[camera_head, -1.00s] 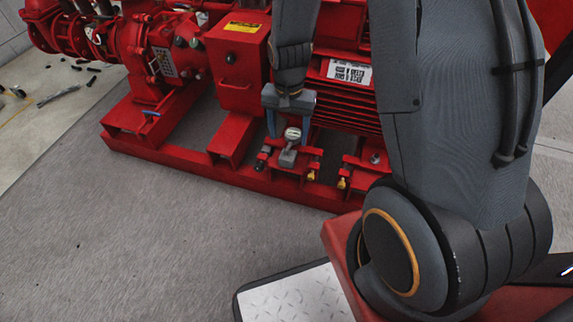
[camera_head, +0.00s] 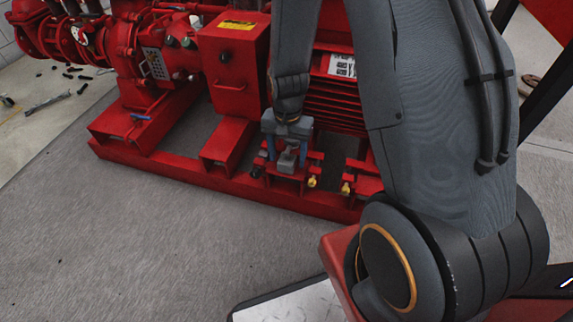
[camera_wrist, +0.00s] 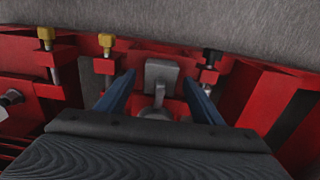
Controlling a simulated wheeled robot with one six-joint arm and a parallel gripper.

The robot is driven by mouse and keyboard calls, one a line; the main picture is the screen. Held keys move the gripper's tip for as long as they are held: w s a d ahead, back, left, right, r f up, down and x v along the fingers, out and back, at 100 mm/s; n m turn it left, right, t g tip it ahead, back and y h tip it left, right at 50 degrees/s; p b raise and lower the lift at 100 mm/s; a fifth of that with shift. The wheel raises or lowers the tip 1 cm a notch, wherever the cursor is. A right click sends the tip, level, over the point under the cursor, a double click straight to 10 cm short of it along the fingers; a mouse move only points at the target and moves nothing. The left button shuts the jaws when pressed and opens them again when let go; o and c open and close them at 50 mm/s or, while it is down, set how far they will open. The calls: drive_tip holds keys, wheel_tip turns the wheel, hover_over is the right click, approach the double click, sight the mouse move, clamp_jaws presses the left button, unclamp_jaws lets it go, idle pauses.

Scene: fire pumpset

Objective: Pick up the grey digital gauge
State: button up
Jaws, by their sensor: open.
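The grey digital gauge shows in the head view as a small grey block (camera_head: 287,162) on the red pump frame (camera_head: 215,183). In the wrist view the grey block (camera_wrist: 161,74) lies between the fingers, with a rounder part below it, partly hidden by my gripper body. My gripper (camera_head: 288,153) is open, with its blue fingers on either side of the gauge. In the wrist view the gripper (camera_wrist: 160,84) shows a gap between each finger and the block. I cannot tell whether anything touches the gauge lower down.
Brass-tipped fittings (camera_head: 312,181) stand right of the gauge, and a black-topped fitting (camera_wrist: 210,60) is close by one finger. A red control box (camera_head: 232,65) and ribbed red motor housing (camera_head: 335,98) rise behind. Grey floor (camera_head: 140,240) lies open in front.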

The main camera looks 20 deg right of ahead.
drive_tip(key=shift+f, duration=0.75)
drive_tip(key=shift+r, duration=0.1)
clamp_jaws()
